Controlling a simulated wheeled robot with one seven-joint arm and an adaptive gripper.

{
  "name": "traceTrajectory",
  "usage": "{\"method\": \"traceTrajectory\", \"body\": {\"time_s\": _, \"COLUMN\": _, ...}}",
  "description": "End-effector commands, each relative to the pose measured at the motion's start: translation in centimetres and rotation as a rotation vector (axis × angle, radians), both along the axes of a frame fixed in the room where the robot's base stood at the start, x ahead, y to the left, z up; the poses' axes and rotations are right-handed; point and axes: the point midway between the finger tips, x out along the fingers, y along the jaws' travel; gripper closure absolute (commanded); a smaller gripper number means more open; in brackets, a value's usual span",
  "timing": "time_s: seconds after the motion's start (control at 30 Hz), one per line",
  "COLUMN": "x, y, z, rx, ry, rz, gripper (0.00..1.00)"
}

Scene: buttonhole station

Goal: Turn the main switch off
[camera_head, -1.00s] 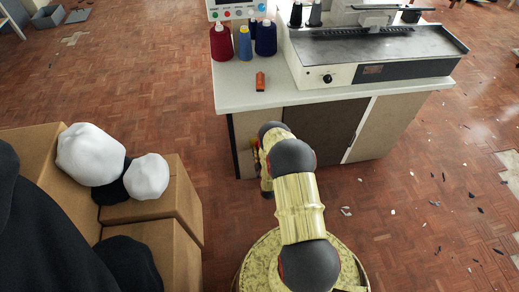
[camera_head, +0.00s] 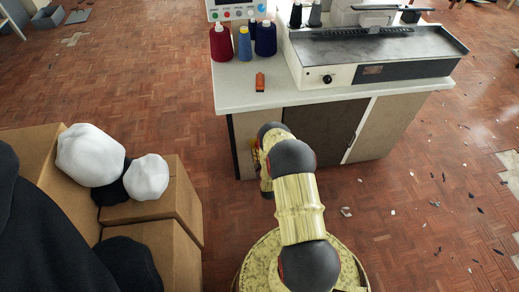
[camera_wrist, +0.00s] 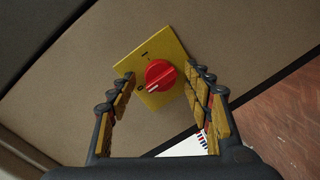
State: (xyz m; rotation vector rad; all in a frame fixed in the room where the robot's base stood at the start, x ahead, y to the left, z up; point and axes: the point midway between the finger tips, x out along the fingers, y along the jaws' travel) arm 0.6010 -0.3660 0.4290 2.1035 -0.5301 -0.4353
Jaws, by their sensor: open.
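The main switch is a red round knob (camera_wrist: 160,74) on a square yellow plate (camera_wrist: 150,52), fixed to the beige cabinet panel. It shows in the wrist view, with a dark mark above the knob and another at its lower left. A pale line on the knob slants toward the lower left. My gripper (camera_wrist: 161,73) is open, with one finger on each side of the knob. I cannot tell whether the fingers touch it. In the head view my arm reaches the left end of the cabinet (camera_head: 255,127); the switch is hidden there.
The worktop (camera_head: 310,98) carries thread cones (camera_head: 220,44), a small orange item (camera_head: 260,82) and a sewing machine (camera_head: 375,65). Cardboard boxes (camera_head: 186,195) with white and black bundles stand at the left. A white label (camera_wrist: 185,147) lies near the panel's lower edge. Small scraps litter the floor.

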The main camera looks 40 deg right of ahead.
Motion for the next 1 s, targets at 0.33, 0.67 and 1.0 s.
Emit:
{"method": "traceTrajectory", "body": {"time_s": 0.33, "x": -1.9, "y": 1.2, "z": 0.1, "rx": 0.002, "ry": 0.003, "rz": 0.000, "gripper": 0.50}}
{"method": "traceTrajectory", "body": {"time_s": 0.67, "x": -7.5, "y": 4.6, "z": 0.9, "rx": 0.002, "ry": 0.003, "rz": 0.000, "gripper": 0.50}}
{"method": "traceTrajectory", "body": {"time_s": 1.0, "x": -10.1, "y": 6.2, "z": 1.2, "rx": 0.000, "ry": 0.001, "rz": -0.001, "gripper": 0.50}}
